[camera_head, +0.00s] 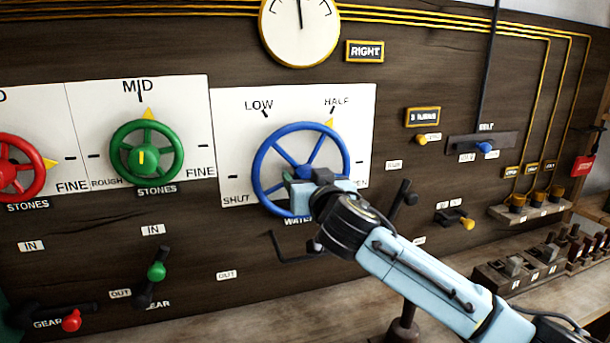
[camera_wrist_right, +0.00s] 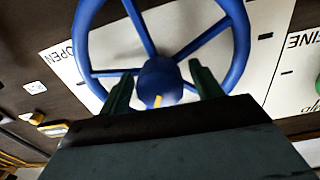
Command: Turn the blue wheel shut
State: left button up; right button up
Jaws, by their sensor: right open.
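The blue wheel (camera_head: 257,170) is mounted on a white plate marked SHUT, LOW, HALF and, partly hidden, OPEN. Its yellow pointer (camera_head: 329,123) is at HALF. My right gripper (camera_head: 299,178) is at the wheel's hub, covering the lower right of the wheel in the head view. In the right wrist view its two dark green fingers (camera_wrist_right: 163,88) are spread apart, one on each side of the blue hub (camera_wrist_right: 160,80). I cannot tell whether they touch it.
A green wheel (camera_head: 146,153) and a red wheel (camera_head: 17,167) are to the left. A bent dark crank (camera_head: 293,250) sits below the blue wheel. Levers with green (camera_head: 156,271) and red (camera_head: 71,320) knobs are lower left. A blue-knobbed belt slider (camera_head: 485,147) is at right.

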jog(key=shift+x, duration=0.95)
jog(key=shift+c, duration=0.3)
jog(key=c, duration=0.9)
